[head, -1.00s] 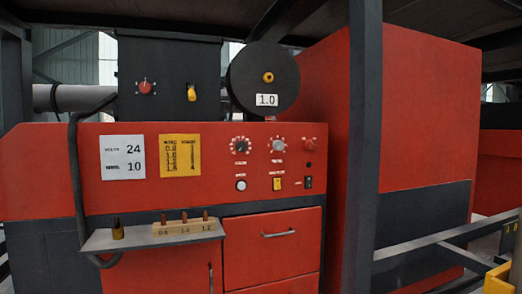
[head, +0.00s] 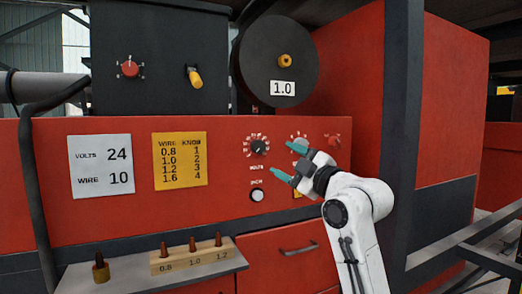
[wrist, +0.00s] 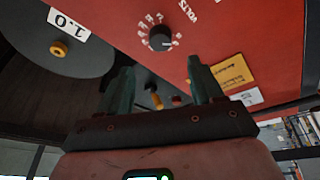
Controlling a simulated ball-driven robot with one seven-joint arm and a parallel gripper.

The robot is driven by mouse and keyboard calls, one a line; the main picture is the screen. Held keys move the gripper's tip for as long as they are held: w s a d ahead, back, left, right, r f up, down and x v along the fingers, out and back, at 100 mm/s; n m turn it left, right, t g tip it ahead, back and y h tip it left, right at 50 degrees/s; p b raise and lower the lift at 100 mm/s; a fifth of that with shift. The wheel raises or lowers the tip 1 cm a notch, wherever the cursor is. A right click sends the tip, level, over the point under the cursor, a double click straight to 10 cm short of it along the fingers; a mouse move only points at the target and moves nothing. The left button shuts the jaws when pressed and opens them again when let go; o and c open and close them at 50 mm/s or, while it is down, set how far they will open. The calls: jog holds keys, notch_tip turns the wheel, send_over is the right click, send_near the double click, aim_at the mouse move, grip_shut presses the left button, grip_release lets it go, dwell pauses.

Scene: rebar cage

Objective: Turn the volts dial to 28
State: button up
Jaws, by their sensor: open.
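The volts dial (head: 258,147) is a black knob ringed by white number plates on the red panel, with VOLTS printed below it. In the wrist view the dial (wrist: 160,39) shows upside down, above and between the fingertips. The small numbers and the pointer's exact setting are too fine to read. My gripper (head: 286,161) is open and empty, with teal fingers, just right of the dial and apart from it in the head view. The wrist view shows both fingers (wrist: 160,82) spread. A white card (head: 101,165) reads VOLTS 24 and WIRE 10.
A second dial (head: 299,142) is partly hidden behind my gripper, with a red knob (head: 333,141) to its right. A white button (head: 257,195) sits below the volts dial. A shelf (head: 215,268) with a peg block (head: 194,255) juts out below. A dark post (head: 404,150) stands right of my arm.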

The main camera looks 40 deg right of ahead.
aim_at(260, 148)
jog(key=p+x, duration=0.2)
jog(key=x, duration=0.7)
jog(key=shift+w+f, duration=0.1)
jog(key=shift+w, duration=0.1)
jog(key=shift+c, duration=0.4)
jog(key=c, duration=1)
